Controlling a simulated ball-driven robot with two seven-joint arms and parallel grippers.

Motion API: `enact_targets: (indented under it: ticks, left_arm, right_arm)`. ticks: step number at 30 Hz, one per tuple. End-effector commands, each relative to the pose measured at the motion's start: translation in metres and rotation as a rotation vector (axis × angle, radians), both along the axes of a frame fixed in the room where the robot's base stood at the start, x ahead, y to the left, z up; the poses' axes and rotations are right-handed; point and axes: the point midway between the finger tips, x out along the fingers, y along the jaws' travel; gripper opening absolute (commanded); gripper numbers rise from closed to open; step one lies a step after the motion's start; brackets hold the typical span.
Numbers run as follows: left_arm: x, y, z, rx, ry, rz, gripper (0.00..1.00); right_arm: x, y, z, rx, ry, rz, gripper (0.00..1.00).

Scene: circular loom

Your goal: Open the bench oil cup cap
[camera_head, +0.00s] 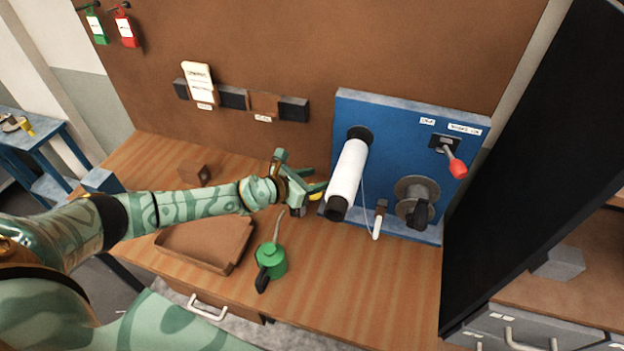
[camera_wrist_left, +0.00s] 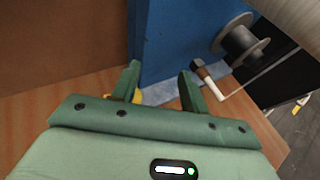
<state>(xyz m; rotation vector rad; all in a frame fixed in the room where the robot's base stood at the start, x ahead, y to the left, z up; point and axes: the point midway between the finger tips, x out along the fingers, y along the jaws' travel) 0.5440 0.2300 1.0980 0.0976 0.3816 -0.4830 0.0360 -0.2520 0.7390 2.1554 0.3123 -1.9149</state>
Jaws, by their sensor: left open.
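A small yellow piece (camera_head: 316,188), possibly the oil cup cap, shows at the left foot of the blue panel, beside my left gripper (camera_head: 306,186). In the left wrist view a bit of yellow (camera_wrist_left: 136,97) shows behind the left-hand finger, which hides most of it. My left gripper is open in the left wrist view too (camera_wrist_left: 160,74), with nothing seen between its fingers, which point at the blue panel's base. I cannot tell whether a finger touches the yellow piece. The cap's state is hidden. My right gripper is not in view.
The blue panel (camera_head: 382,120) carries a white roll (camera_head: 348,172), a red-tipped lever (camera_head: 456,164), a grey spool (camera_head: 402,190) and a white-handled crank (camera_head: 378,224). A green oil can (camera_head: 271,260) and a brown tray (camera_head: 205,246) stand in front. A brown block (camera_head: 194,174) lies behind my arm.

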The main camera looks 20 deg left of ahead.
Motion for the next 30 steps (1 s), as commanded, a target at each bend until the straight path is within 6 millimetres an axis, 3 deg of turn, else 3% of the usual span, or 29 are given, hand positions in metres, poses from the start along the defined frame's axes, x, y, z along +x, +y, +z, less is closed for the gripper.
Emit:
enact_targets:
  ticks: [1, 3, 10, 15, 23, 27, 28, 30]
  left_arm:
    - [-0.013, -0.005, 0.012, -0.001, 0.008, -0.003, 0.44]
    - [-0.028, -0.012, 0.019, -0.003, 0.007, -0.003, 0.44]
    - [-0.066, -0.028, 0.031, -0.002, 0.005, -0.002, 0.44]
    - [-0.076, -0.032, 0.034, -0.002, 0.004, -0.002, 0.44]
    - [-0.077, -0.033, 0.033, 0.0, 0.003, -0.001, 0.44]
    - [-0.078, -0.033, 0.024, -0.001, 0.007, -0.002, 0.05]
    - [-0.079, -0.035, 0.019, -0.004, 0.009, -0.002, 0.0]
    - [-0.081, -0.041, 0.004, -0.015, 0.014, -0.006, 0.0]
  right_arm:
    - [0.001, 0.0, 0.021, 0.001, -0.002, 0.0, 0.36]
    - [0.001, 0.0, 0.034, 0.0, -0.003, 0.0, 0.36]
    - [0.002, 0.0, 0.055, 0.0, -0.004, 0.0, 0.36]
    - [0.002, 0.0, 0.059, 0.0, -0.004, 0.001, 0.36]
    - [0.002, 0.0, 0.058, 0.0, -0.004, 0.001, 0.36]
    - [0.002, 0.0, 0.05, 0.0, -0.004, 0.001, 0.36]
    - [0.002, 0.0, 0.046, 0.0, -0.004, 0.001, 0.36]
    - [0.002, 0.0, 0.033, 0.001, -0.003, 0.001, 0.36]
